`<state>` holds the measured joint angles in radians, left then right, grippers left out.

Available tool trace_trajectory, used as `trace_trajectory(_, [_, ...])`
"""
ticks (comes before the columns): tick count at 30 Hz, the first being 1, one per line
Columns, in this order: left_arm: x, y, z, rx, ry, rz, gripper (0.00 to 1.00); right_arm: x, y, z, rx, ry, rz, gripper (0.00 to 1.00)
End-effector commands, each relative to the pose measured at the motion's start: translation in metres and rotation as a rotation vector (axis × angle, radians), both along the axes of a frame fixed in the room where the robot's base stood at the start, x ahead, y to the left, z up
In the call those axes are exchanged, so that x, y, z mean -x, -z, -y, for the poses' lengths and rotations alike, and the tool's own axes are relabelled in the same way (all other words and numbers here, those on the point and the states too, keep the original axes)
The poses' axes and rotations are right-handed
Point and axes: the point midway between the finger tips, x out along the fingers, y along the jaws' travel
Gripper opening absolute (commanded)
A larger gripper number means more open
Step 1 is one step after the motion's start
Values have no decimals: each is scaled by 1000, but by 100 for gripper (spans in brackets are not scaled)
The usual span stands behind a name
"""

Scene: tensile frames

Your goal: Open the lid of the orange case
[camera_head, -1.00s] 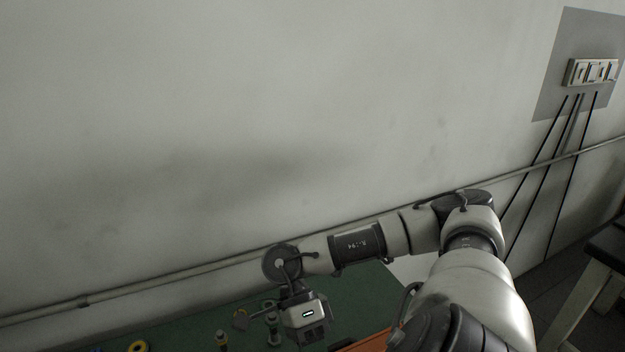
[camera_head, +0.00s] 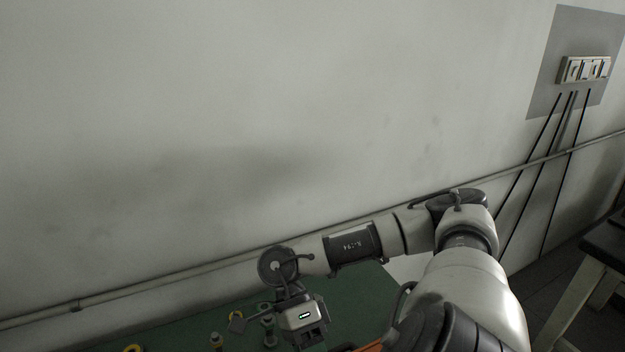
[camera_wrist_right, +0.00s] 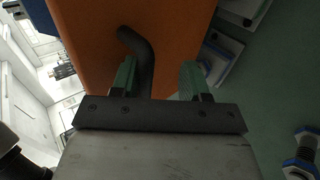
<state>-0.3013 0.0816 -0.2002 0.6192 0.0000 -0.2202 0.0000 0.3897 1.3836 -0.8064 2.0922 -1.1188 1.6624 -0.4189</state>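The orange case (camera_wrist_right: 180,35) fills the upper middle of the right wrist view. In the head view only a sliver of the case (camera_head: 369,347) shows at the bottom edge, partly behind my right arm. A dark curved handle (camera_wrist_right: 139,50) stands out from the case. My right gripper (camera_wrist_right: 160,78) is open, with its two green fingers apart. The handle runs between them, closer to the left finger; I cannot tell whether they touch. The lid's edge cannot be made out. My left gripper is not in view.
The case is on a green tabletop (camera_head: 360,300) beside a wall with a pipe. Several small fittings, among them a yellow ring (camera_head: 133,348), stand left of my right gripper. Pale blocks (camera_wrist_right: 222,58) and a blue-and-metal bolt (camera_wrist_right: 301,150) lie beside the case.

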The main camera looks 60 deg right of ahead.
Motion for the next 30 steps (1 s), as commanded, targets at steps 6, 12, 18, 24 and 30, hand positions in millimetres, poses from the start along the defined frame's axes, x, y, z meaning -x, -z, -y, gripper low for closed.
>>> trace_trajectory(6, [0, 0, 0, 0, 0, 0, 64, -2, -1, 1, 3, 4, 6, 40])
trace_trajectory(12, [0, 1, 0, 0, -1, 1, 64, -6, -3, 3, 5, 5, 9, 40])
trace_trajectory(18, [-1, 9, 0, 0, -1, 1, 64, -28, -23, 16, 4, 7, 13, 40])
trace_trajectory(24, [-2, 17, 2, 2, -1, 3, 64, -53, -50, 31, 1, 5, 11, 40])
trace_trajectory(30, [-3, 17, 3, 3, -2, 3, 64, -67, -68, 41, 2, 2, 7, 40])
